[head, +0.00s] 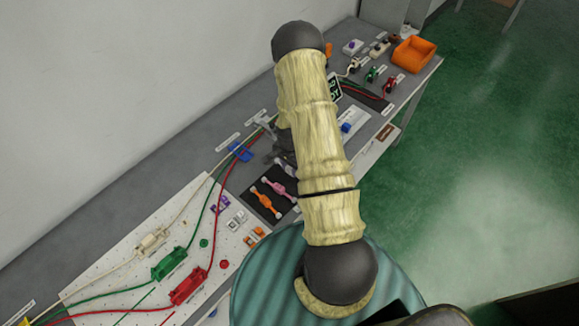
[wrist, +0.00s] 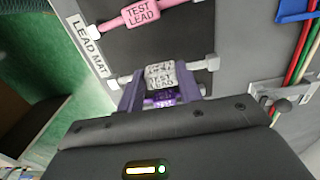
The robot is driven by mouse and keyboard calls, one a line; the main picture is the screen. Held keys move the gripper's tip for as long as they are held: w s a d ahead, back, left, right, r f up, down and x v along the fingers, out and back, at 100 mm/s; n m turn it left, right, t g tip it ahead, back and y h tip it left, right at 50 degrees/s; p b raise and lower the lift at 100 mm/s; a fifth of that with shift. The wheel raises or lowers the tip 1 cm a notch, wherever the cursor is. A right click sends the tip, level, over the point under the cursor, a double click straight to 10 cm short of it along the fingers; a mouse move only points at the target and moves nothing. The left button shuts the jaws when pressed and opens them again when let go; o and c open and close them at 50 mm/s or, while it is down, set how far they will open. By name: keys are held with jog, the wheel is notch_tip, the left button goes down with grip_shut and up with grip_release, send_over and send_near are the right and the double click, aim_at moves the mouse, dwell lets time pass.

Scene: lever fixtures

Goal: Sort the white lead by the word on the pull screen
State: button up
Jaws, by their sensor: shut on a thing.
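The white lead (wrist: 162,76), a short bar with a "TEST LEAD" tag, sits between the fingers of my gripper (wrist: 160,70) in the wrist view. The gripper is shut on it over the dark lead mat (wrist: 205,22). I cannot tell whether the lead touches the mat. A purple lead (wrist: 160,102) shows just behind the white one. A pink lead (wrist: 147,14) lies farther along the mat. In the head view the mat (head: 251,204) shows orange (head: 260,201) and pink (head: 283,188) leads. My arm hides most of the gripper. The screen (head: 334,89) is partly covered by my arm; its word is unreadable.
A pegboard with white (head: 151,240), green (head: 169,263) and red (head: 188,286) blocks and cords is at the lower left. A blue clip (head: 240,151) holds cords behind the mat. An orange bin (head: 413,53) stands at the far end.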

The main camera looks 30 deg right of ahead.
jog(key=shift+f+b, duration=1.2)
jog(key=shift+f, duration=0.15)
dwell(0.4)
jog(key=o, duration=1.6)
jog(key=shift+r, duration=0.1)
jog(key=shift+r+p, duration=2.2)
jog(key=shift+r, duration=1.25)
